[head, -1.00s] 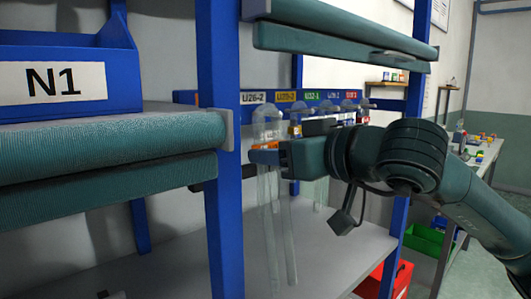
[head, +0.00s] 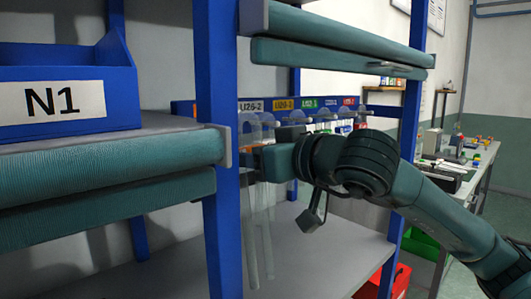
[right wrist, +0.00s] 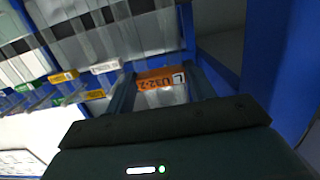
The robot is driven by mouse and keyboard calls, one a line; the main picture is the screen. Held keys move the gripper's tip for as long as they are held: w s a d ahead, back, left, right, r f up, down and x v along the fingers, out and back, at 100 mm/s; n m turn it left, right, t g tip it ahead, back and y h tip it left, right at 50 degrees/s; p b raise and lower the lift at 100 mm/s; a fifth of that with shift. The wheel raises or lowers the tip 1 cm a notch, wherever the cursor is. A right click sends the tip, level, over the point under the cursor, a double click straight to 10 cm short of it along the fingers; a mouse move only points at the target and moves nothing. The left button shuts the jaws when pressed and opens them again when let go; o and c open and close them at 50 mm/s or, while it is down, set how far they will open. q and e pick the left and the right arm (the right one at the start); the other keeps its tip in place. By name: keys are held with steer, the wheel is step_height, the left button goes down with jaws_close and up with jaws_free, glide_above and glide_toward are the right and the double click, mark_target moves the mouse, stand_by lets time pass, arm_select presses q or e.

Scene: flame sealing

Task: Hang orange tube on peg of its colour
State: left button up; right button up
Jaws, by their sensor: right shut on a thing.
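My right gripper (head: 262,158) is shut on a clear looped tube (head: 267,225), whose legs hang down beside the front blue post. The wrist view shows the tube's orange label (right wrist: 160,80) between the fingers, with lettering like U32-2. A blue peg rail (head: 183,108) runs behind, with white, yellow-orange (head: 284,104), green (head: 309,102), blue and red labels. An orange patch shows at its left end, partly hidden by the post. The tube looks apart from the pegs, but its depth is hard to judge. My left gripper is not in view.
The blue post (head: 222,80) stands just left of the gripper. A shelf with a blue N1 bin (head: 70,85) is at left, and another shelf edge (head: 340,58) is above. Other clear tubes (right wrist: 80,45) hang in the wrist view. A red bin (head: 385,282) is low at right.

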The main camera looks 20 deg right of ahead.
steer(key=shift+r+p+x, duration=0.1)
steer(key=shift+p+x, duration=0.25)
steer(key=shift+x, duration=0.45)
steer(key=shift+r+p+x, duration=0.15)
steer(key=shift+p+x, duration=0.15)
steer(key=shift+x, duration=0.5)
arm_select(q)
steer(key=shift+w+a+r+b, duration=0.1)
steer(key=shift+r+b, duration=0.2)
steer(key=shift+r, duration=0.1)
arm_select(e)
steer(key=x, duration=0.3)
steer(key=shift+w+a+f, duration=0.1)
steer(key=shift+w+f, duration=0.1)
steer(key=shift+f, duration=0.15)
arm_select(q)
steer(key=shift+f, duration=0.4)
arm_select(e)
steer(key=shift+w+a, duration=0.1)
steer(key=shift+w, duration=0.15)
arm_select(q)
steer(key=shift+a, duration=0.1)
arm_select(e)
steer(key=o, duration=1.5)
steer(key=shift+o, duration=0.2)
